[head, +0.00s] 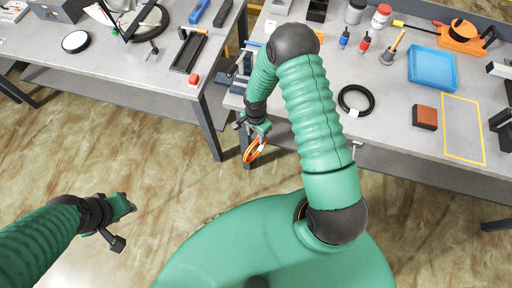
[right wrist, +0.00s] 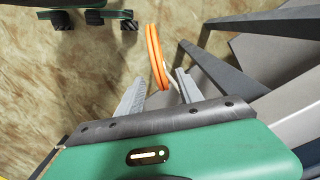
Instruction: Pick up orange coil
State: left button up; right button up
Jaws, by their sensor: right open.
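The orange coil (head: 255,150) is a thin ring with a white tag. In the head view it is at the tip of my right gripper (head: 262,130), off the front edge of the right table and above the floor. In the right wrist view the coil (right wrist: 155,52) shows nearly edge-on, its near end between the fingertips of my open right gripper (right wrist: 160,80). I cannot tell whether a finger touches it. My left gripper (head: 125,207) is over the floor at lower left, away from the coil; its jaws are too small to read.
The left table (head: 130,70) holds a black tray (head: 189,52) and a red block (head: 193,79). Table legs stand near the right gripper.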

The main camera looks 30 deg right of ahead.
aim_at(254, 141)
jog(key=f, duration=0.2)
jog(key=shift+s+f, duration=0.3)
jog(key=shift+w+a+f, duration=0.1)
jog(key=shift+a+f, duration=0.05)
jog(key=shift+a, duration=0.1)
jog(key=shift+w+a, duration=0.1)
jog(key=shift+a, duration=0.25)
jog(key=c, duration=0.5)
jog(key=shift+d, duration=0.2)
grip_shut()
jog(key=shift+d, duration=0.1)
jog(key=shift+r, duration=0.2)
